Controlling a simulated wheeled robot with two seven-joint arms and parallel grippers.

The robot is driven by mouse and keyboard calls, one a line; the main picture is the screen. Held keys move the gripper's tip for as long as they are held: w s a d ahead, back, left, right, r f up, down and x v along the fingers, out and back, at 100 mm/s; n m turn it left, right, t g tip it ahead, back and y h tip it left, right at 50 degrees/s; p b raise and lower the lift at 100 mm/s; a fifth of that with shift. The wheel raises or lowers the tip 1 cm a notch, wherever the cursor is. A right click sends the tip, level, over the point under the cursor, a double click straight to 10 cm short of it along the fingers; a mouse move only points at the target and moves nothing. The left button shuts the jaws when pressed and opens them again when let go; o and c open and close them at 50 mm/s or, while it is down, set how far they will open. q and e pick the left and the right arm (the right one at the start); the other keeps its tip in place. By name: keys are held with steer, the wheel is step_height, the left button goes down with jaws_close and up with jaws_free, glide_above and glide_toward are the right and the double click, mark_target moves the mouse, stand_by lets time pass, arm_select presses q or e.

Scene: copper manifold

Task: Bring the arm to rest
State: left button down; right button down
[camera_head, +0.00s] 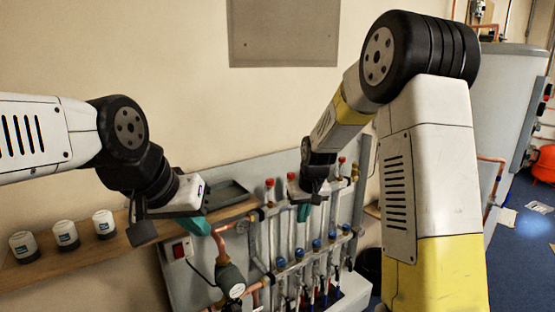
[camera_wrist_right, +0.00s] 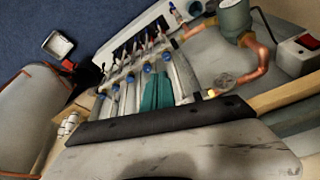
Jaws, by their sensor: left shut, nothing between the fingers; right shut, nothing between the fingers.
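My left gripper (camera_head: 197,225) comes in from the left, its teal fingers shut and empty in front of the left part of the manifold board, near the shelf. My right gripper (camera_head: 304,212) hangs in front of the upper middle of the copper manifold (camera_head: 300,262), its teal fingers shut and empty. In the right wrist view its teal fingers (camera_wrist_right: 157,92) point toward the manifold's pipes and blue-capped valves. I cannot tell from the views how far the fingertips are from the pipes.
A wooden shelf (camera_head: 120,240) at left carries white jars (camera_head: 66,235) and a dark tray (camera_head: 228,194). A green-grey pump (camera_head: 230,280) and a red switch (camera_head: 178,250) sit on the manifold board. A grey tank (camera_head: 500,100) stands at right. Blue floor (camera_head: 520,250) lies beyond.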

steer(key=s+d+r+m+t+y, duration=0.1)
steer(key=s+d+r, duration=0.3)
steer(key=s+r, duration=0.8)
steer(key=s+d+r+t, duration=0.1)
steer(key=s+r, duration=0.1)
steer(key=s, duration=0.6)
steer(key=s+d+r+m, duration=0.1)
steer(key=s+r, duration=0.1)
steer(key=s, duration=0.6)
steer(key=shift+d+t, duration=0.3)
steer(key=shift+t, duration=0.1)
